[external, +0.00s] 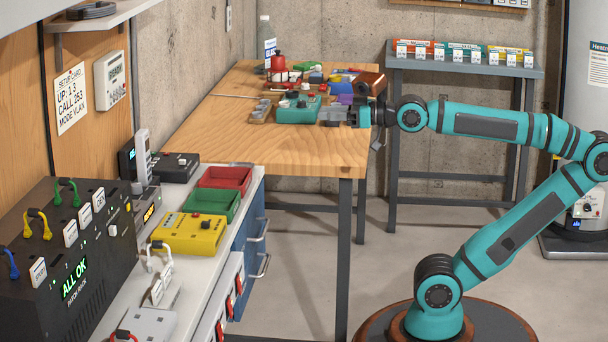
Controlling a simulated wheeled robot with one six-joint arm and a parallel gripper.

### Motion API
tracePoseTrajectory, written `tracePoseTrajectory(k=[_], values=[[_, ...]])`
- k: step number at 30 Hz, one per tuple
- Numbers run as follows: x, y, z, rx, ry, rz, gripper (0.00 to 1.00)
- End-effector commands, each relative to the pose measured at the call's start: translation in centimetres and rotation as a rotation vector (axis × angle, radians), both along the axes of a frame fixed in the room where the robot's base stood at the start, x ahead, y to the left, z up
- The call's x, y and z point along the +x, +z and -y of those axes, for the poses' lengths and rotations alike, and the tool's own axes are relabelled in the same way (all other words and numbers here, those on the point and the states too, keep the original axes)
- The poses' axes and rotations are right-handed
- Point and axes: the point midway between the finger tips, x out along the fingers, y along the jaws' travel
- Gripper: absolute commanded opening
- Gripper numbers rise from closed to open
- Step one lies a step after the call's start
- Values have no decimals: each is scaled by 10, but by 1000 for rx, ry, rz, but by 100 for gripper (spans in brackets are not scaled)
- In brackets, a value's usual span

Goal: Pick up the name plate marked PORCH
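No plate that I can read as PORCH shows in the external view. Small white plates with dark marks sit on the black patch rack at the left, among them an upper plate (98,200) and a lower plate (38,272); their words are too small to read surely. White plates (163,284) also stand on the white counter, their marks unreadable. My gripper (334,115) is over the far wooden bench at its right edge, pointing left, beside a teal box (298,110). Its fingers are too small to tell open from shut, and any held thing cannot be made out.
The black patch rack (70,290) carries coloured cables. A yellow box (188,234), green tray (212,206) and red tray (224,178) line the counter. The wooden bench (290,150) is cluttered at the back and bare in front. A grey stand (465,68) holds tagged coloured boxes.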

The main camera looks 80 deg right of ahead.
Motion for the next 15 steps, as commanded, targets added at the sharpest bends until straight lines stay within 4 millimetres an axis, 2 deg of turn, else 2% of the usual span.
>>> tracePoseTrajectory(k=[8, 11, 15], values=[[3, 3, -2, -3, 5, -7, 33], [14, 12, -7, -13, 24, -32, 33], [43, 36, -24, -41, 72, -99, 33]])
